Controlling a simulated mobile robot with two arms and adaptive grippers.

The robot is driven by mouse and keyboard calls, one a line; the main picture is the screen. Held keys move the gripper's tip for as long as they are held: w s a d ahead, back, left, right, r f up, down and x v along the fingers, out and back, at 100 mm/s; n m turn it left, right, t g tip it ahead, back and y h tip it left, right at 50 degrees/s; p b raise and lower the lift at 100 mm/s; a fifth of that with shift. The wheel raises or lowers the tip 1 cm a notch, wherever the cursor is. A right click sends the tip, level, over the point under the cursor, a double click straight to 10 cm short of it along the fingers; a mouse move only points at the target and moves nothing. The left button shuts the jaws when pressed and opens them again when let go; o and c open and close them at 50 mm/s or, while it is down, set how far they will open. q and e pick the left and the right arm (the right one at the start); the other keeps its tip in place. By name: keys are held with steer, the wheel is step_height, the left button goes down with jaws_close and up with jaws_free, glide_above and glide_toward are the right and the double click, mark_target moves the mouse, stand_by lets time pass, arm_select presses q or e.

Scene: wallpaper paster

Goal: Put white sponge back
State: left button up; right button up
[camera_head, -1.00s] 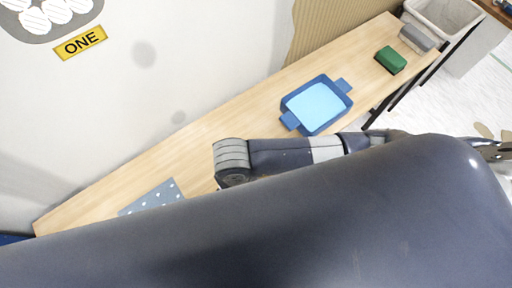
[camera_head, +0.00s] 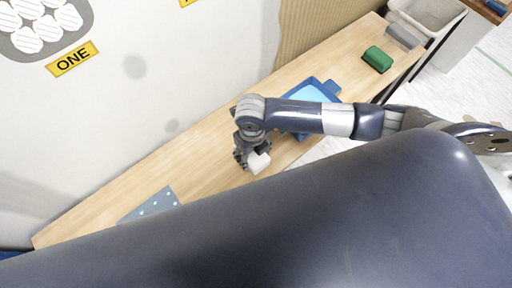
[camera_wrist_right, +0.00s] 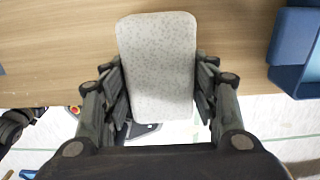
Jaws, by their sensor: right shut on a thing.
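The white sponge (camera_wrist_right: 158,62) is a pale speckled block with rounded corners. It also shows in the head view (camera_head: 259,163). My right gripper (camera_head: 250,158) is shut on it, with one finger on each side in the wrist view (camera_wrist_right: 160,90). The sponge is over the front edge of the wooden table (camera_head: 215,170), between a dotted blue-grey mat (camera_head: 152,204) and a blue tray (camera_head: 328,90). My right forearm hides part of the tray.
A green sponge or block (camera_head: 377,59) and a grey block (camera_head: 402,36) lie at the far right of the table. A pale bin (camera_head: 432,14) stands beyond them. The wall runs along the back. Bare table lies left of the gripper.

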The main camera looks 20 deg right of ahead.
steer(key=shift+w+d, duration=0.3)
steer(key=shift+w, duration=0.05)
steer(key=shift+w+d, duration=0.45)
steer(key=shift+w, duration=0.1)
step_height(320, 180, down, 2)
steer(key=shift+w+d+f+p, duration=0.15)
steer(key=shift+f+p, duration=0.05)
steer(key=shift+p, duration=0.15)
steer(key=shift+f, duration=0.5)
steer(key=shift+f, duration=0.35)
steer(key=o, duration=1.1)
steer(key=shift+r, duration=0.1)
